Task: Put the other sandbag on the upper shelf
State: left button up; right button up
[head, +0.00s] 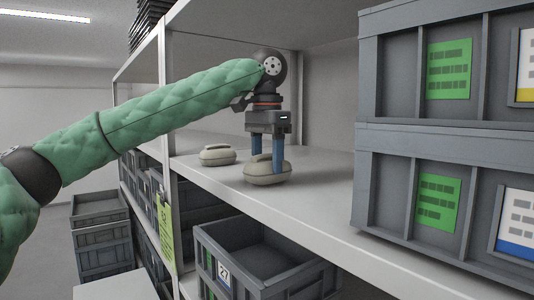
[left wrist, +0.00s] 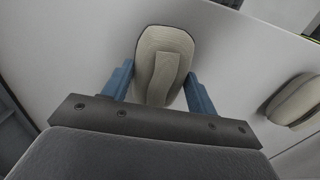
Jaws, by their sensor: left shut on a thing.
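A beige sandbag (head: 268,174) is at the upper shelf (head: 320,185), near its front edge. My left gripper (head: 267,158) points down with its blue fingers on either side of this sandbag, shut on it. In the left wrist view the held sandbag (left wrist: 163,62) shows between the two fingers. Whether it rests fully on the board or just touches it, I cannot tell. A second beige sandbag (head: 217,155) lies on the same shelf to the left, apart from the held one. It also shows at the right of the left wrist view (left wrist: 294,100). My right gripper is not in view.
Stacked grey crates (head: 400,190) with green labels fill the shelf's right side. An open grey crate (head: 255,265) labelled 27 stands below the shelf. A shelf post (head: 166,120) with a green tag stands at left. The shelf behind the sandbags is clear.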

pick_arm(q)
jog(key=shift+d, duration=0.1)
jog(key=shift+f, duration=0.15)
jog(key=o, duration=1.3)
jog(key=shift+w, duration=0.1)
jog(key=shift+o, duration=0.2)
